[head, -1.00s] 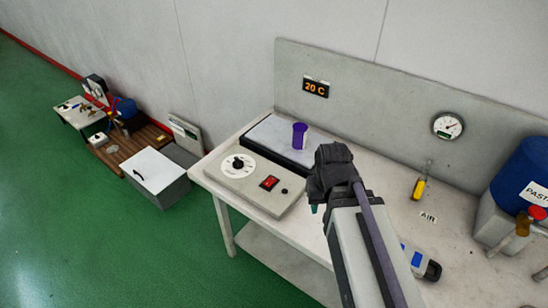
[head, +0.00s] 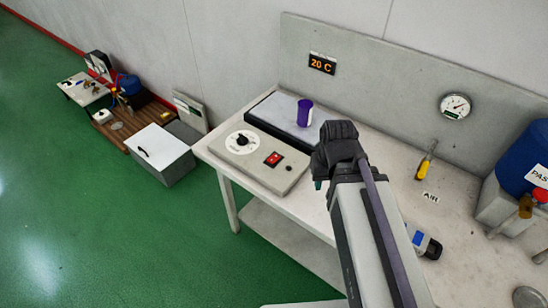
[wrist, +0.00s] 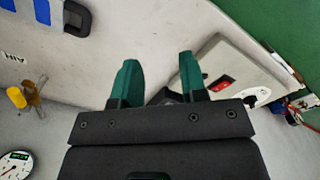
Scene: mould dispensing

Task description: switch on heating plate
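The heating plate (head: 270,116) is a flat grey slab with a dark side at the back left of the bench. A purple cup (head: 305,112) stands upright on it. In front of it is a control box (head: 232,161) with a round dial (head: 242,142) and a red switch (head: 273,159). The switch (wrist: 221,84) and box also show in the wrist view. My gripper (head: 318,184) is above the bench, right of the switch and apart from it. In the wrist view its two green fingers (wrist: 158,82) are spread with nothing between them.
A display (head: 322,63) on the back panel reads 20 C. A gauge (head: 455,106), a yellow-handled tool (head: 425,165) and a blue barrel (head: 528,155) are to the right. A white box (head: 158,155) stands on the floor at left.

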